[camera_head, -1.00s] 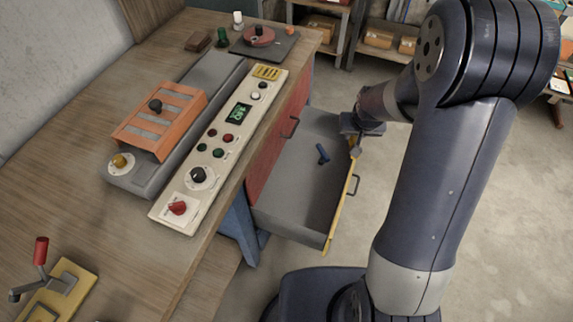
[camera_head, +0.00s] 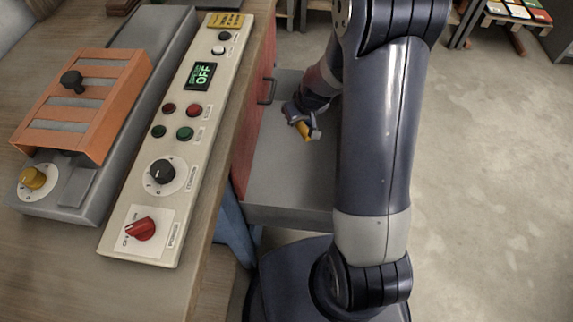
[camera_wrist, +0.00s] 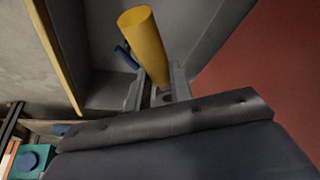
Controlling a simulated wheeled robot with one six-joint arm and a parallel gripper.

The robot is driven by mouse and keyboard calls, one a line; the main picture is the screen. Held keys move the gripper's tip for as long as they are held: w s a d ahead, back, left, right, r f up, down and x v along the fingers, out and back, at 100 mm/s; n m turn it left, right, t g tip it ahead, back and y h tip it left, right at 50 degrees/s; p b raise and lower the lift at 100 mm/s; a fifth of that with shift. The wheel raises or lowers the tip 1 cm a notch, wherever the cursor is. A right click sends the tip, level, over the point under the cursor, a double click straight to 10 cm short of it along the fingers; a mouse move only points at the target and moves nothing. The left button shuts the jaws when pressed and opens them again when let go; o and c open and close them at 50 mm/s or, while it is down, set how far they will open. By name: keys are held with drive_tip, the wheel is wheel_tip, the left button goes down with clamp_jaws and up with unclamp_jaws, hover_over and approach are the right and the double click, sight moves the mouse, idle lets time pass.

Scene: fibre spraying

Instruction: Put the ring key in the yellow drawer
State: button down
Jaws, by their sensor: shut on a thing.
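My gripper (camera_head: 303,127) is over the open drawer (camera_head: 285,180) and is shut on a yellow cylinder (camera_head: 304,132). The wrist view shows this cylinder (camera_wrist: 147,42) standing out from between my fingers (camera_wrist: 160,92). I see no ring on it, so I cannot tell whether it is the ring key. The open drawer has a grey inside, and its yellow front panel (camera_wrist: 55,55) shows at the left in the wrist view. That panel is hidden behind my arm in the head view. A small blue thing (camera_wrist: 125,56) lies in the drawer, beside the cylinder.
A red drawer front (camera_head: 267,60) with a dark handle borders the open drawer on the left. The workbench carries a control panel (camera_head: 185,130) whose screen reads OFF, and an orange slatted cover (camera_head: 80,100).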

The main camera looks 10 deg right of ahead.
sight(293, 173)
drive_tip(key=f+b, duration=0.7)
drive_tip(key=f, duration=0.2)
drive_tip(key=f+n+b, duration=0.1)
drive_tip(key=f+b, duration=0.6)
drive_tip(key=f, duration=0.3)
drive_tip(key=f+n+b, duration=0.1)
drive_tip(key=f+b, duration=0.5)
drive_tip(key=f, duration=0.3)
drive_tip(key=shift+s+a+f+y+b, duration=0.1)
drive_tip(key=shift+s+f+y+b, duration=0.25)
drive_tip(key=shift+f+y+b, duration=0.05)
drive_tip(key=shift+f, duration=0.15)
drive_tip(key=c, duration=1.3)
unclamp_jaws()
drive_tip(key=shift+o, duration=0.2)
drive_tip(key=p+v, duration=0.5)
drive_tip(key=v, duration=0.7)
